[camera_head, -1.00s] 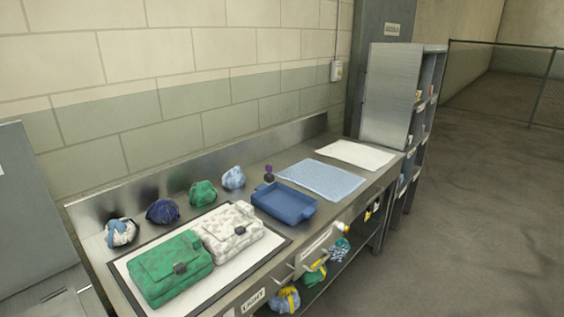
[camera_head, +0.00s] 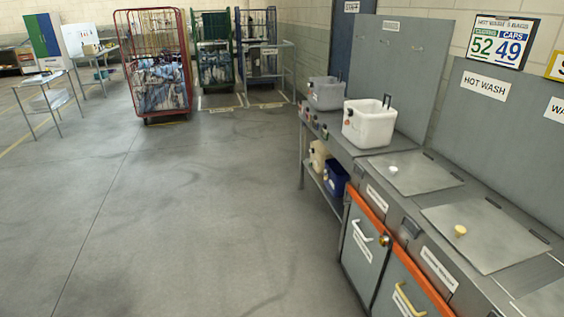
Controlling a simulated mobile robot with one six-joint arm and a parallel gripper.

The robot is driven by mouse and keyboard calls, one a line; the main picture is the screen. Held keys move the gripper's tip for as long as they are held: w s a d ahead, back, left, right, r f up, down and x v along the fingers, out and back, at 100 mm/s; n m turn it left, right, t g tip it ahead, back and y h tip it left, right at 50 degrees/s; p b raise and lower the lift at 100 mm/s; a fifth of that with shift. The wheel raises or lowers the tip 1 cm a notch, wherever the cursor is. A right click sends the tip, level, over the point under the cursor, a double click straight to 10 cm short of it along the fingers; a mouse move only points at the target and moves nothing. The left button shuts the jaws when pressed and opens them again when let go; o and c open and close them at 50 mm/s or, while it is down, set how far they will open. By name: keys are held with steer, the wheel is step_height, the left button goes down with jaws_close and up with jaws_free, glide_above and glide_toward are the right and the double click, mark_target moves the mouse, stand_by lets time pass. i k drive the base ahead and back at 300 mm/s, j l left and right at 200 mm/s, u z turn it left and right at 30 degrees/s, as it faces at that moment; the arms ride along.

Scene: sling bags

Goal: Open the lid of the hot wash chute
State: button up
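Two flat grey lids lie shut in the steel counter at the right of the head view. The farther lid (camera_head: 415,175) has a white knob (camera_head: 392,168). The nearer lid (camera_head: 490,245) has a yellow knob (camera_head: 460,230). A "HOT WASH" sign (camera_head: 485,87) is on the grey back panel behind them, and a second sign starting "WA" is cut off at the right edge. I cannot tell for sure which lid the hot wash sign belongs to. Dark hinges run along each lid's back edge. My gripper is not in view.
A white tub (camera_head: 369,123) and a grey tub (camera_head: 326,93) stand at the counter's far end. Orange-framed doors (camera_head: 365,240) with handles are below the lids. A red cage trolley (camera_head: 152,65) stands at the back. The floor left of the counter is clear.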

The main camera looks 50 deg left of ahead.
mark_target(411, 174)
steer(key=u, duration=0.75)
steer(key=i+j, duration=0.15)
steer(key=i, duration=0.55)
steer(key=i+j, duration=0.15)
steer(key=i, duration=0.6)
steer(key=i+j, duration=0.1)
steer(key=i, duration=0.6)
steer(key=j+u, duration=0.05)
